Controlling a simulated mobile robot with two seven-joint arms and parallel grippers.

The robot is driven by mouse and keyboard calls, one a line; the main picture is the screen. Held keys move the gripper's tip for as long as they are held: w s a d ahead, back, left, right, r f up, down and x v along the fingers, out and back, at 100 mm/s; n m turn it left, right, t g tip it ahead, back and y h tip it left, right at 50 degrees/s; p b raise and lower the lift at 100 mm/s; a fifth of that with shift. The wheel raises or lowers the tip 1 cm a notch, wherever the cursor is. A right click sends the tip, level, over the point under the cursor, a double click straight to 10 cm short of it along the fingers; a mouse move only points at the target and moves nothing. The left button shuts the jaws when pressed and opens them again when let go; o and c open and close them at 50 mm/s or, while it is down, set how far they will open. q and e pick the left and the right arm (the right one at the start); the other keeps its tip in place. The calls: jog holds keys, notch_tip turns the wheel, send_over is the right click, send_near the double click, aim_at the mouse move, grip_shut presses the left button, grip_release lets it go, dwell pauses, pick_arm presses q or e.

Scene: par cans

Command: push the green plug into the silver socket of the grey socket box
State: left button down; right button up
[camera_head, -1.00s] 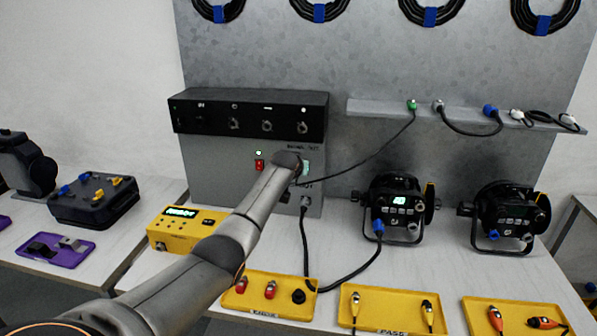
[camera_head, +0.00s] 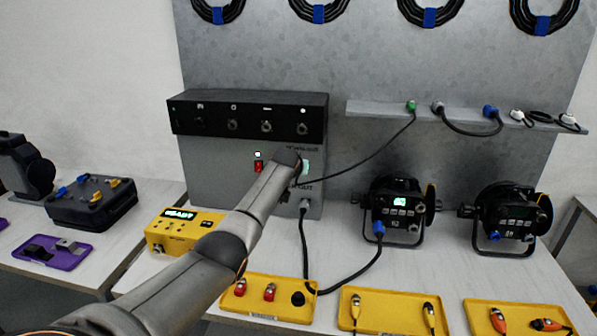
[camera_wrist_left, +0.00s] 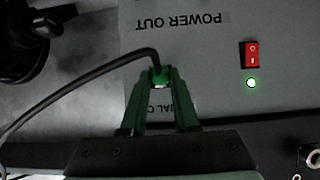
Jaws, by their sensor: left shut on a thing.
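The green plug (camera_wrist_left: 159,74) is between the fingertips of my left gripper (camera_wrist_left: 160,86), which is shut on it. A black cable leaves the plug and curves away. The plug is close in front of the grey socket box (camera_head: 205,165); I cannot tell whether it touches the box. In the head view my left arm hides the gripper and the held plug. The silver socket at the plug is hidden, so its fit cannot be seen. The cable runs up to a green connector (camera_head: 411,106) on the shelf. My right gripper is not in view.
A grey plug (camera_head: 304,204) with a black cable is at the box's lower right. The box has a red switch (camera_wrist_left: 250,54) with a lit green lamp. A black panel (camera_head: 248,115) overhangs above. Yellow trays (camera_head: 268,312) and two black lamps (camera_head: 398,208) stand to the right.

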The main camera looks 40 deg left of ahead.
pick_arm(q)
jog(key=c, duration=0.6)
grip_release()
jog(key=shift+v, duration=6.3)
